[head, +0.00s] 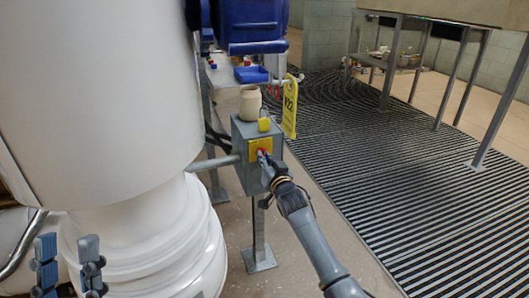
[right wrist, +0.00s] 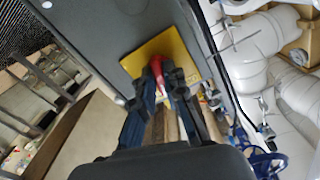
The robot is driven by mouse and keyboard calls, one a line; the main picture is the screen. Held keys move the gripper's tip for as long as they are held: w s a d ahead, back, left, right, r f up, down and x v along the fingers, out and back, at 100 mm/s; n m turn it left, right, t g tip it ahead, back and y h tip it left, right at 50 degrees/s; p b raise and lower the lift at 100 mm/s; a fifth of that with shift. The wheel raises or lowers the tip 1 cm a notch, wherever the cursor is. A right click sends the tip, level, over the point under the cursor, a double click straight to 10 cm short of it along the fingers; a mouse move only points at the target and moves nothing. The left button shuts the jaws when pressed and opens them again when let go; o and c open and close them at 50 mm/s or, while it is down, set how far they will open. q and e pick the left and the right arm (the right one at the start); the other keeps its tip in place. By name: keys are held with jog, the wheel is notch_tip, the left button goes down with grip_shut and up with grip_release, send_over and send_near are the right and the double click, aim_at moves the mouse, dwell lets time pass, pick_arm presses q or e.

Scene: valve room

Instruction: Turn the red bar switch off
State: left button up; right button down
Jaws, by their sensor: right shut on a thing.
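The red bar switch (right wrist: 157,66) is on a yellow plate (right wrist: 178,49) on the front of a grey box (head: 244,173). In the head view only a bit of its red shows; my right gripper (head: 266,160) hides the rest. In the right wrist view my right gripper (right wrist: 161,82) is shut on the red bar, with a finger on each side of it. The bar's exact angle on the plate is hard to tell. My left gripper (head: 68,262) is at the lower left of the head view, open and empty, away from the box.
A beige jar (head: 250,103) and a yellow padlock (head: 264,124) are on top of the box. A large white pipe (head: 105,100) stands close on the left.

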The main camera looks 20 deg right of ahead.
pick_arm(q)
jog(key=w+f+g+y+p, duration=0.2)
jog(key=w+f+g, duration=0.2)
jog(key=f, duration=0.4)
jog(key=w+f+g+y+p, duration=0.2)
jog(key=w+f+g, duration=0.2)
jog(key=f+g, duration=0.3)
jog(key=shift+f, duration=0.45)
pick_arm(e)
jog(key=shift+d+n, duration=0.1)
jog(key=shift+n, duration=5.9)
pick_arm(q)
jog(key=shift+a, duration=0.1)
pick_arm(e)
jog(key=c, duration=1.4)
grip_release()
pick_arm(q)
jog(key=shift+f, duration=0.1)
pick_arm(e)
jog(key=s, duration=1.2)
jog(key=shift+d, duration=0.2)
